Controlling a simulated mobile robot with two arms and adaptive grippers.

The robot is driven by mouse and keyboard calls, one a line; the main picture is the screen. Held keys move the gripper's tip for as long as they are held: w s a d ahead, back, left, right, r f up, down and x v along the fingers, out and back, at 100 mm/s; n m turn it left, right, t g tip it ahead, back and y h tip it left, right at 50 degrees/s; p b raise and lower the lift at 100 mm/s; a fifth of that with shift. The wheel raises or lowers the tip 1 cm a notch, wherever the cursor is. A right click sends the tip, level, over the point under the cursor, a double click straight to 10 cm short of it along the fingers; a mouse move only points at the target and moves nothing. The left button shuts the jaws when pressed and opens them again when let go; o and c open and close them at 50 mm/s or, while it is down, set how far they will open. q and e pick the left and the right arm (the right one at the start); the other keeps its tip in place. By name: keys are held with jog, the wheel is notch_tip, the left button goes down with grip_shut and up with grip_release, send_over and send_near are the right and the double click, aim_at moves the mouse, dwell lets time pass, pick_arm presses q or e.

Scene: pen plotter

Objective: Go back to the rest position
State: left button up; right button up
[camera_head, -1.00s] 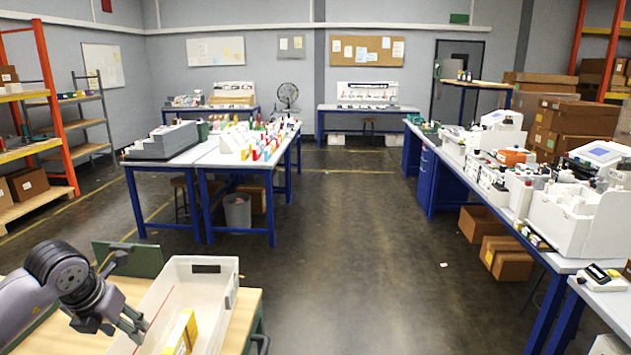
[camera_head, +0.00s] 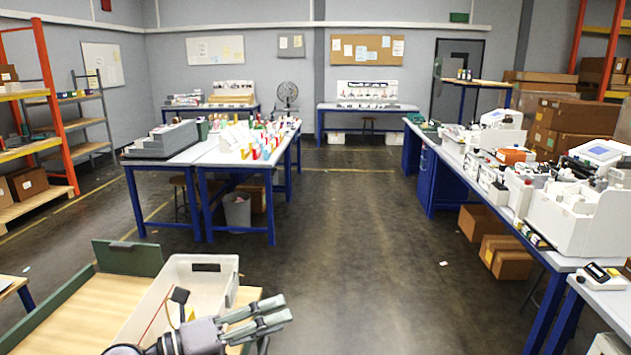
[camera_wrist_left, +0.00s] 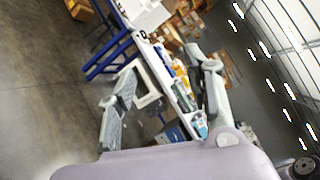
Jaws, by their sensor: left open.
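My left gripper (camera_head: 282,311) is low in the head view, over the front right corner of the wooden-topped cart, pointing right. It is open and nothing shows between its fingers. In the left wrist view its two fingers (camera_wrist_left: 162,70) stand apart with the room's benches behind them. My right gripper is in no view.
A white bin (camera_head: 205,290) stands on the cart top (camera_head: 75,315), partly behind my left wrist. A sliver of yellow inside it is mostly hidden. A green panel (camera_head: 128,258) stands at the cart's back.

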pick_arm(q)
jog(key=a+r+n+t+y, duration=0.3)
jog(key=a+n+t+y, duration=0.4)
jog(key=n+t, duration=0.8)
jog(key=s+a+f+n+g+y, duration=0.3)
jog(key=a+f+n+g+y, duration=0.2)
jog(key=f+n, duration=0.3)
jog(key=s+a+f+n+g+y, duration=0.2)
jog(key=a+f+n+g+y, duration=0.4)
jog(key=f, duration=0.3)
jog(key=s+d+f+n+g+h, duration=0.15)
jog(key=s+f+g, duration=0.25)
jog(key=s+f, duration=0.45)
jog(key=s+d+f+n+g+h, duration=0.1)
jog(key=s+d+f+n+g, duration=0.3)
jog(key=s, duration=0.8)
notch_tip(320, 180, down, 33)
jog(key=s+m+g+b, duration=0.2)
jog(key=b, duration=0.4)
jog(key=s+a+f+g+b, duration=0.1)
jog(key=s+a+f+b, duration=0.2)
jog(key=s+f, duration=1.4)
notch_tip(320, 180, down, 3)
jog(key=shift+a+f+g+b, duration=0.2)
jog(key=shift+g+b, duration=0.1)
jog(key=shift+b, duration=0.2)
